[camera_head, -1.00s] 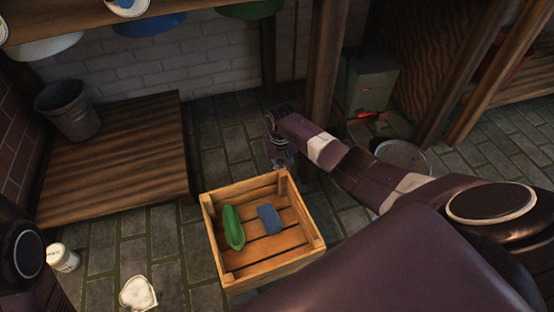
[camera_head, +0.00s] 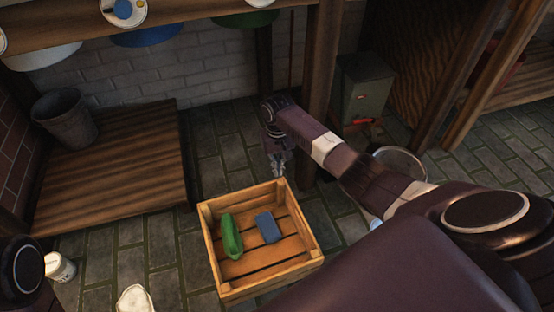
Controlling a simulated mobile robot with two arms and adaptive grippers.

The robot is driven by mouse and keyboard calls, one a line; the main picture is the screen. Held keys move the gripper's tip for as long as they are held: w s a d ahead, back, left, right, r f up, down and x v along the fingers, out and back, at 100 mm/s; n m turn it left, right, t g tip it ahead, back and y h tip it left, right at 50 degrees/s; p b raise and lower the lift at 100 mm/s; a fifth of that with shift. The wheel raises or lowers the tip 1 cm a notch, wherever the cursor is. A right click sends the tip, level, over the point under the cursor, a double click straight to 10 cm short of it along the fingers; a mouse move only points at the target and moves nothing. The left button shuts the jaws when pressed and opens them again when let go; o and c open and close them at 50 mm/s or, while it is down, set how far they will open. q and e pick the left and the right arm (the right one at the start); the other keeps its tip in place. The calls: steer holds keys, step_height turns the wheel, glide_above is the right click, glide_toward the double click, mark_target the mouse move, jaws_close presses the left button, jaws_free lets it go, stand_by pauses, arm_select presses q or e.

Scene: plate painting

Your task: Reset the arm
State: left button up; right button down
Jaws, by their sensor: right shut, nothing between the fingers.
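My right arm reaches in from the right, and its gripper (camera_head: 278,172) hangs pointing down just beyond the far edge of a wooden crate. The gripper is small in view, shut and empty. My left gripper is not in view; only a dark part of my own body shows at the lower left.
The wooden crate (camera_head: 208,255) on the stone floor holds a green object (camera_head: 231,238) and a blue block (camera_head: 268,227). A bucket (camera_head: 64,117) stands on a low wooden platform (camera_head: 110,180). A post, a metal box (camera_head: 362,92) and a round pan (camera_head: 400,160) lie beyond my right arm.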

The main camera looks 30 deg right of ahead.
step_height(320, 180, up, 5)
